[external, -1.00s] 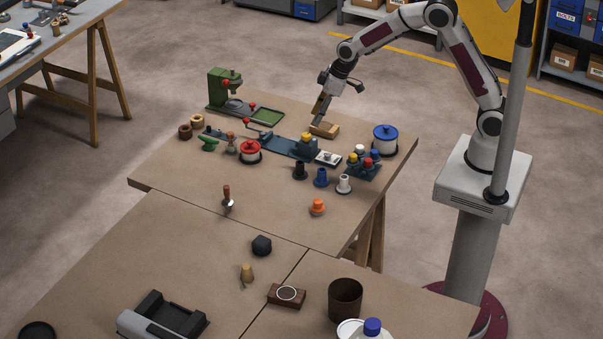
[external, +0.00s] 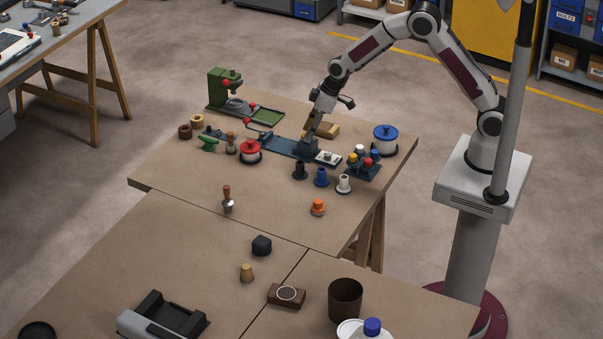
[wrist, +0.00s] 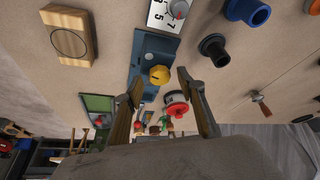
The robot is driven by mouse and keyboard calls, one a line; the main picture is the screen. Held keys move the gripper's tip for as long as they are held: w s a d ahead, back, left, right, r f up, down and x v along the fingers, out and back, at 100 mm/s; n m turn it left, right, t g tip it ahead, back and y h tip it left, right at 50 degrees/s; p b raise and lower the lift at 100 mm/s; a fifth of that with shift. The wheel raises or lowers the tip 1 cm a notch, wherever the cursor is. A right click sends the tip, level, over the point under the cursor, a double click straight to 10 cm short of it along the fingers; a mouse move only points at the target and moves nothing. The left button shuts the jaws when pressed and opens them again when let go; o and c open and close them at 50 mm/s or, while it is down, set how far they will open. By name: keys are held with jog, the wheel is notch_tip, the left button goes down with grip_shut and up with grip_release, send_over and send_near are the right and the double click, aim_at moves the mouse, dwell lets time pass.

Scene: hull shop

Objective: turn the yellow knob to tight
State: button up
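The yellow knob (wrist: 159,75) sits on a blue fixture (wrist: 152,52) on the table, and a dark mark shows on its top. In the external view the blue fixture (external: 285,148) is in sight, but my gripper mostly hides the knob. My gripper (wrist: 158,79) is open, with one finger on each side of the knob in the wrist view and gaps to both sides. In the external view my gripper (external: 309,134) is over the knob's end of the fixture. I cannot tell how far the fingertips are above the knob.
A white numbered plate (wrist: 168,14) with a grey knob adjoins the fixture. A wooden block (external: 327,130) lies behind.

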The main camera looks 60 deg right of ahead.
jog(key=shift+w+f, duration=0.1)
jog(key=shift+f, duration=0.2)
jog(key=c, duration=1.1)
jog(key=shift+a+m+h, duration=0.2)
jog(key=shift+m+h, duration=0.7)
jog(key=shift+m, duration=1.1)
jog(key=shift+a+m+h, duration=0.1)
jog(key=shift+m+h, duration=0.6)
jog(key=shift+m, duration=1.2)
